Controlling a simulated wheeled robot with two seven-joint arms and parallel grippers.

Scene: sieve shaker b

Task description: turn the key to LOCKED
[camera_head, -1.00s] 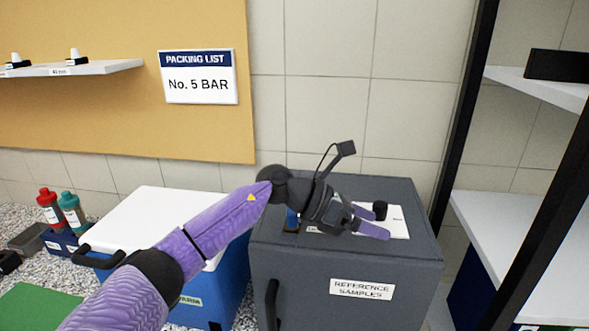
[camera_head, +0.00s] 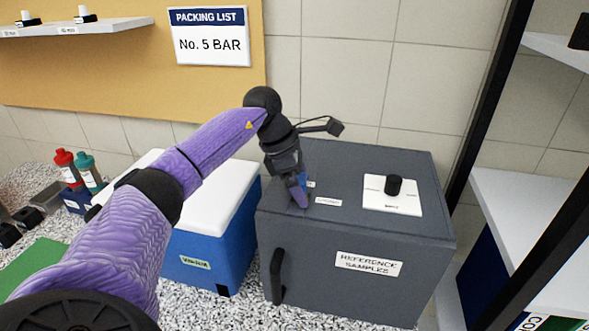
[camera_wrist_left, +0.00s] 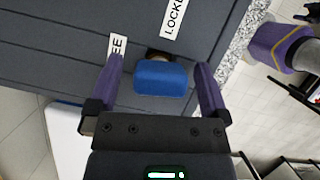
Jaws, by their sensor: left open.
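The blue key (camera_wrist_left: 160,78) sits in a dark, partly hidden lock on top of the grey cabinet (camera_head: 345,165). In the left wrist view it lies between the two purple fingers of my left gripper (camera_wrist_left: 160,70), with a gap on each side. The gripper is open and points down at the key. A label reading LOCKED (camera_wrist_left: 174,15) is beyond the key, and one ending in EE (camera_wrist_left: 117,46) is to its left. In the head view my left gripper (camera_head: 300,190) mostly hides the key.
A black knob (camera_head: 393,186) on a white plate (camera_head: 405,206) stands on the cabinet's right side. A blue cooler with a white lid (camera_head: 232,190) is to the left. A white shelf (camera_head: 520,220) with a black post is at the right.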

